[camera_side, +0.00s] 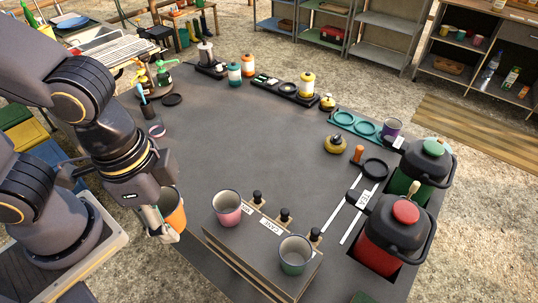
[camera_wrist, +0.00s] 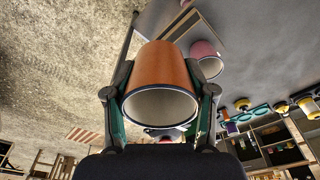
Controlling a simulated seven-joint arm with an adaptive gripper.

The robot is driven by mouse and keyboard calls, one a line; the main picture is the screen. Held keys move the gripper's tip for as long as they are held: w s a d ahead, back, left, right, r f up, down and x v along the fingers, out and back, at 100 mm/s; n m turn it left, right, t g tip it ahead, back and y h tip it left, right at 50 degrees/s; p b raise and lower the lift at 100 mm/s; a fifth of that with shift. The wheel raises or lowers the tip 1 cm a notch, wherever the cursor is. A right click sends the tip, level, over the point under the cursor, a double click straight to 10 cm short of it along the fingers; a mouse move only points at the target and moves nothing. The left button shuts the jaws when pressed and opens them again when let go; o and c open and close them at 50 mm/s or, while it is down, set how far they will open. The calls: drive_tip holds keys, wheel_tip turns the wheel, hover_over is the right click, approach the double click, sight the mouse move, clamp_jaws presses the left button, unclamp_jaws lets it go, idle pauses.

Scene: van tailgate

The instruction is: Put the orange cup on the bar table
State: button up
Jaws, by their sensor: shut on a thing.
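The orange cup (camera_side: 173,213) is held in my gripper (camera_side: 163,222) near the left front edge of the dark grey table (camera_side: 240,135). In the wrist view the orange cup (camera_wrist: 162,72) sits between both fingers of my gripper (camera_wrist: 160,105), which press on its sides. Its pale open mouth faces the camera. Gravel shows behind most of it there, with the table edge to the right. In the side view my wrist and fingers hide part of the cup; I cannot tell its exact height.
Red (camera_side: 383,250) and green (camera_side: 420,172) dispensers stand at right. The table's middle is clear; bottles line the back.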

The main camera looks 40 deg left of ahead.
drive_tip(key=shift+n, duration=0.3)
drive_tip(key=r, duration=0.4)
drive_tip(key=shift+w+a+r, duration=0.2)
drive_tip(key=shift+w+r, duration=0.1)
drive_tip(key=shift+w, duration=0.05)
drive_tip(key=w+a+n, duration=0.5)
drive_tip(key=w+n, duration=0.1)
drive_tip(key=w, duration=0.2)
drive_tip(key=n+y, duration=0.2)
drive_tip(key=n, duration=0.5)
hover_over(202, 193)
wheel_tip(202, 193, down, 26)
drive_tip(key=shift+s+d+f, duration=0.1)
drive_tip(key=shift+d, duration=0.05)
drive_tip(key=shift+f, duration=0.15)
drive_tip(key=o, duration=1.2)
